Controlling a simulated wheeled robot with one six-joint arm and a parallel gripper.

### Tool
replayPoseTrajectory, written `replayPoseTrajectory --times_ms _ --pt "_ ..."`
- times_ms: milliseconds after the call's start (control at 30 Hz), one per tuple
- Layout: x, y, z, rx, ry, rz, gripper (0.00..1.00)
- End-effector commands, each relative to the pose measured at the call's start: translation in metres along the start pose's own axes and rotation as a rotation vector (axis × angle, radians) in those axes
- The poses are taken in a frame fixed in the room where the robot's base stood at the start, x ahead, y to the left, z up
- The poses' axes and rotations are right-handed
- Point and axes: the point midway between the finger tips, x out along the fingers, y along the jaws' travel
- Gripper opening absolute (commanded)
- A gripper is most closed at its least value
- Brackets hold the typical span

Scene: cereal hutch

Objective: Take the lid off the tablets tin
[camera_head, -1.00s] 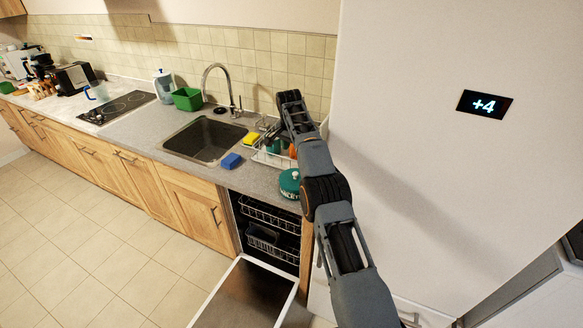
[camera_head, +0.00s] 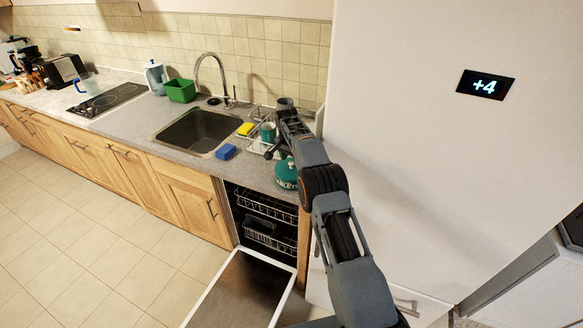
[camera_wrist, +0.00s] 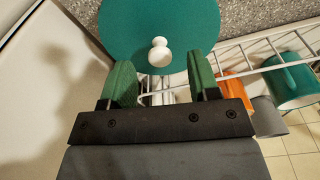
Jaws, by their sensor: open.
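The tablets tin (camera_head: 287,175) is teal with pale lettering and stands on the counter near its right front end, partly hidden by my arm. In the wrist view its round teal lid (camera_wrist: 125,28) with a white knob (camera_wrist: 160,52) is at the top centre. The lid appears to be on the tin. My gripper (camera_wrist: 160,72) is open, its two green fingers on either side below the knob in that view. Nothing is between the fingers. I cannot tell how far above the lid they are.
A white wire dish rack (camera_head: 258,147) with a teal mug (camera_head: 268,132) stands close to the tin; the wrist view also shows an orange item (camera_wrist: 236,88). A blue sponge (camera_head: 226,152) lies by the sink (camera_head: 196,132). The dishwasher door (camera_head: 240,290) hangs open below. A tall white panel stands right.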

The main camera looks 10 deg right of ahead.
Motion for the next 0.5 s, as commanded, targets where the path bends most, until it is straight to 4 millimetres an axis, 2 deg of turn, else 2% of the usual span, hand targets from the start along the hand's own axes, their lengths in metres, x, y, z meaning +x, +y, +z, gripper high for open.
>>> replayPoseTrajectory --times_ms 200,433,500 --pt "0.017 0.0 0.0 0.0 0.001 0.0 0.56" --pt "0.018 0.0 0.0 0.0 0.001 -0.001 0.56" --pt "0.018 0.0 0.0 0.0 0.001 -0.001 0.51"
